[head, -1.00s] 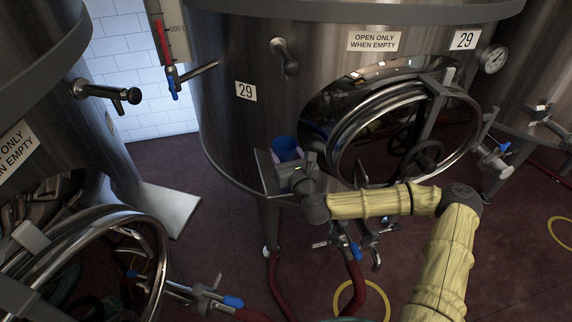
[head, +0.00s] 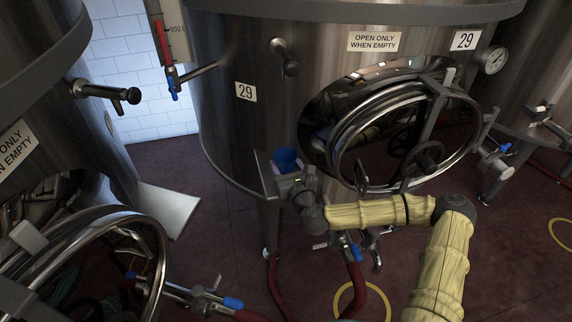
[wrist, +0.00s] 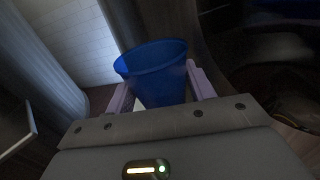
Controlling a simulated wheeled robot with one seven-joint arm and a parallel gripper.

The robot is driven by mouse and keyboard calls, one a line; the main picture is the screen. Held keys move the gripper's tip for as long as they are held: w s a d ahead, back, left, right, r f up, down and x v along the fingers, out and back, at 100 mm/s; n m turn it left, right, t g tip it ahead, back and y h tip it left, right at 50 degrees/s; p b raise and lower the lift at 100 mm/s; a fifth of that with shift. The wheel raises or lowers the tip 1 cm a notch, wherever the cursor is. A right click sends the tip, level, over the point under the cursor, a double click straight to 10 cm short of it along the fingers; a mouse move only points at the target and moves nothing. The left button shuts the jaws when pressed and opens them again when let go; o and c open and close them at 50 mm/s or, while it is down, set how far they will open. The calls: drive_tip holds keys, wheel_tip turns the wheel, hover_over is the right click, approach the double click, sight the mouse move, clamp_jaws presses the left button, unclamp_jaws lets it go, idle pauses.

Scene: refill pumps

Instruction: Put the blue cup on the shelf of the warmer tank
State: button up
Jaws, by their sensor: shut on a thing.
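The blue cup (head: 286,160) is between the fingers of my gripper (head: 288,168), in front of the left part of tank 29 (head: 245,130). In the wrist view the cup (wrist: 155,75) stands roughly upright, its open rim up, with a pale purple finger on each side. A grey metal shelf (head: 264,176) on tank 29 shows at the left of my gripper, which hides much of it. I cannot tell whether the cup's base touches it. Another flat shelf (head: 168,207) is on the left tank (head: 95,150). I cannot tell which tank is warmer.
A round open hatch (head: 405,135) on tank 29 is close to the right of my gripper. A valve handle (head: 284,55) sticks out above. Hoses (head: 356,290) and valves are below. A dial (head: 493,60) is at the upper right.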

drive_tip(key=o, duration=1)
drive_tip(key=shift+c, duration=0.2)
drive_tip(key=shift+r, duration=0.15)
drive_tip(key=v, duration=1.2)
drive_tip(key=shift+p, duration=0.35)
